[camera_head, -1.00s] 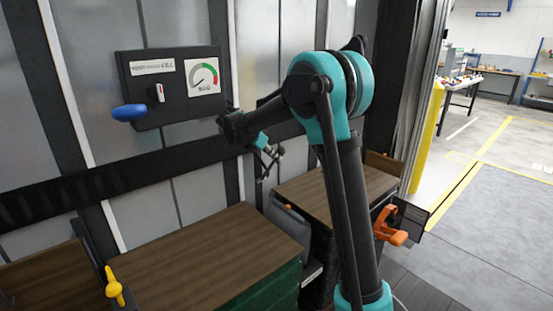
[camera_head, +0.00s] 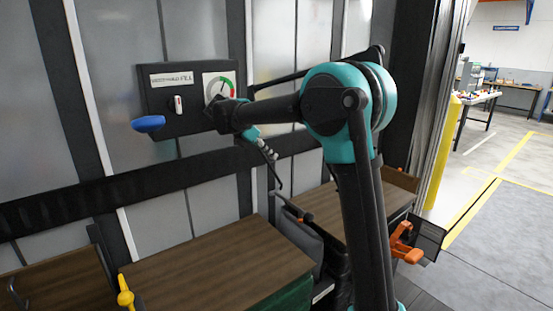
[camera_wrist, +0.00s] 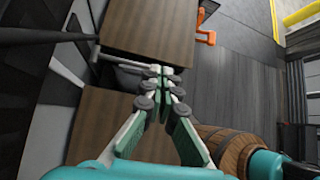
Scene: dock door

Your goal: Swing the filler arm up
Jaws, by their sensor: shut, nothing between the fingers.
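A dark bar (camera_wrist: 45,35) also shows at the left in the wrist view. My gripper (camera_head: 271,157) hangs below my wrist, in front of the wall and right of the panel. In the wrist view its fingers (camera_wrist: 160,75) meet, with nothing held.
Brown-topped tables (camera_head: 215,270) stand along the wall, with a second top (camera_head: 350,212) at right. A yellow handle (camera_head: 125,294) is at lower left. An orange clamp (camera_head: 405,243) sits at right. A barrel-like wooden thing (camera_wrist: 230,145) shows at lower right. Open floor (camera_head: 500,235) lies right.

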